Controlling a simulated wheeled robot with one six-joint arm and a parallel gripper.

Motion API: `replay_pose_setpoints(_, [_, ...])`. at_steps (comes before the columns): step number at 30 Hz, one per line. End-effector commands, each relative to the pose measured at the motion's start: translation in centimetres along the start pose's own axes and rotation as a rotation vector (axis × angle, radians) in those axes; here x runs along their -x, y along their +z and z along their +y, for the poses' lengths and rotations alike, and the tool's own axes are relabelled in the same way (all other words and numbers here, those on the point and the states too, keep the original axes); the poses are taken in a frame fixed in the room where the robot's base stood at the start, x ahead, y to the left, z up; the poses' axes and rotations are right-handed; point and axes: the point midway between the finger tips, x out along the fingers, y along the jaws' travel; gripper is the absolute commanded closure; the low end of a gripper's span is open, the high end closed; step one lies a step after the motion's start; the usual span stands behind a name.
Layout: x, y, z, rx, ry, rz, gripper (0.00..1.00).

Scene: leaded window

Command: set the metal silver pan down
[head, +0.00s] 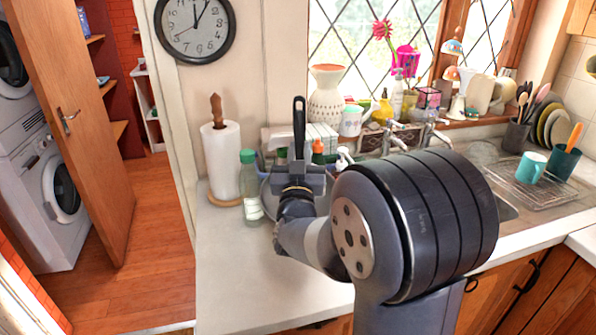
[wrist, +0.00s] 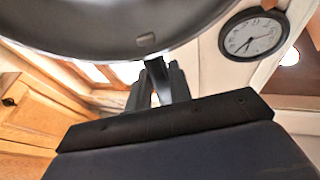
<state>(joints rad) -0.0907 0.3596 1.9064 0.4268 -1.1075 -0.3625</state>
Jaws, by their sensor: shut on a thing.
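My gripper (head: 298,170) is over the counter near the sink's left side. It is shut on the black handle of the metal silver pan, and the handle's free end (head: 299,118) sticks up above the jaws. In the head view, a grey edge of the pan (head: 267,198) shows to the left of my gripper; my arm hides most of the rest. In the wrist view the pan (wrist: 110,28) fills the top, with its handle running down to the gripper fingers (wrist: 160,88). I cannot tell whether the pan touches the counter.
A clear bottle with a green cap (head: 250,187) and a paper towel roll (head: 221,160) stand close to the left. Soap bottles and a vase (head: 327,100) stand behind. The front-left counter (head: 235,270) is bare. A dish rack (head: 535,180) is at right.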

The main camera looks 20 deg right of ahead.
Motion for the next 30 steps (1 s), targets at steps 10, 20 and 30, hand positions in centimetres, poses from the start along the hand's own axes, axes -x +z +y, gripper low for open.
replay_pose_setpoints(10, [1.2, 3.4, -0.1, 0.000, -0.001, 0.002, 1.00])
replay_pose_setpoints(20, [1.3, 3.6, -0.1, -0.001, 0.000, 0.005, 1.00])
replay_pose_setpoints(30, [1.4, 3.9, -0.1, 0.000, -0.001, 0.000, 0.64])
